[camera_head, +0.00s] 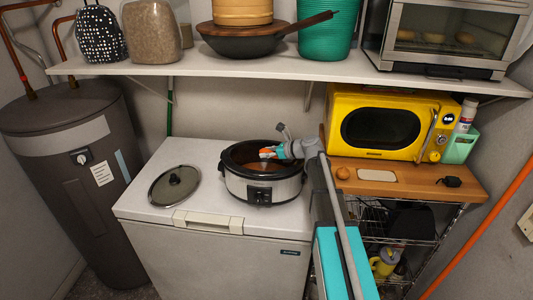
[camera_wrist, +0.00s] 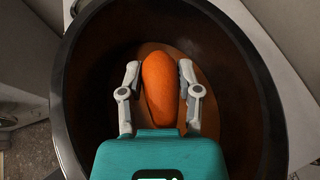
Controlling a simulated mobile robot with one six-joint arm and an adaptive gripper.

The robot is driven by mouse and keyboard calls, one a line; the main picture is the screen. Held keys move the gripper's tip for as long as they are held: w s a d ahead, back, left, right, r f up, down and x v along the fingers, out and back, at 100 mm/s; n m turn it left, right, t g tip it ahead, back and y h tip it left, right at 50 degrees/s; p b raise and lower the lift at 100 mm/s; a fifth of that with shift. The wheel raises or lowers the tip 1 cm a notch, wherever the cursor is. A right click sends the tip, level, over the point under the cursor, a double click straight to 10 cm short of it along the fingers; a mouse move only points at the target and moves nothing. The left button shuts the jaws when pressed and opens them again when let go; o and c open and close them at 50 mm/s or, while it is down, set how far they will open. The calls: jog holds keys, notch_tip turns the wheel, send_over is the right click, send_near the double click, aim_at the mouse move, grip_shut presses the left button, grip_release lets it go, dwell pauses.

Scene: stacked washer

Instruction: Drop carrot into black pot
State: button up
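In the head view the carrot (camera_head: 265,151) shows as a small orange patch at my gripper (camera_head: 268,153). The black pot (camera_head: 233,169) is an oval slow cooker with a black rim and silver outside, standing on the white chest freezer. My gripper and the carrot are over the pot's opening. In the wrist view the pot's dark rim (camera_wrist: 63,90) surrounds them. The carrot's gap to the brownish pot floor cannot be told.
A round glass lid (camera_head: 174,186) lies on the freezer (camera_head: 150,205) left of the pot. A yellow microwave (camera_head: 385,125) stands on a wooden board to the right. A loaded white shelf (camera_head: 210,68) runs above, behind the pot.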

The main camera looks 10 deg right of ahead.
jog(key=o, duration=0.5)
jog(key=shift+r, duration=0.15)
